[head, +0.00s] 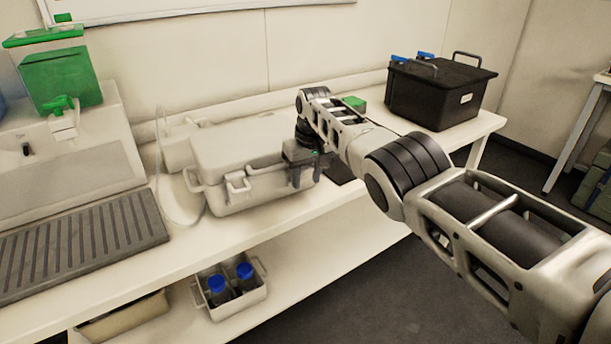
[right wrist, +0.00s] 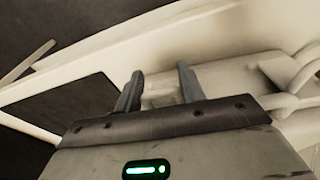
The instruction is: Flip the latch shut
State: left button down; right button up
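A cream case (head: 245,155) with its lid down stands on the white bench. One latch (head: 237,187) shows on the left part of its front face. My right gripper (head: 306,174) is at the front right corner of the case and hides that part of its front. In the right wrist view my right gripper (right wrist: 160,84) has its two fingers apart. A pale part of the case (right wrist: 225,78) shows behind and beside the fingers. Whether a second latch lies between them is too blurred to tell. My left gripper is not in view.
A black crate (head: 435,98) stands at the back right of the bench. A green box (head: 62,78) and a dark ribbed mat (head: 80,240) are at the left. A bin with blue-capped bottles (head: 232,285) sits on the lower shelf. A dark flat pad (right wrist: 65,105) lies beside the case.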

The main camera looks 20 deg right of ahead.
aim_at(308, 169)
jog(key=o, duration=0.3)
jog(key=shift+d+f, duration=0.1)
jog(key=shift+f, duration=0.05)
jog(key=shift+o, duration=0.2)
jog(key=shift+r, duration=0.25)
jog(key=r+p, duration=0.2)
jog(key=r, duration=0.1)
jog(key=shift+s+r+p, duration=0.2)
jog(key=shift+s+p, duration=0.05)
jog(key=shift+p, duration=0.15)
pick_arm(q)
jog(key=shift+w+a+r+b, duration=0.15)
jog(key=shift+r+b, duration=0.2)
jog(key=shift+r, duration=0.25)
pick_arm(e)
notch_tip(308, 169, up, 12)
jog(key=s, duration=0.2)
jog(key=shift+d, duration=0.15)
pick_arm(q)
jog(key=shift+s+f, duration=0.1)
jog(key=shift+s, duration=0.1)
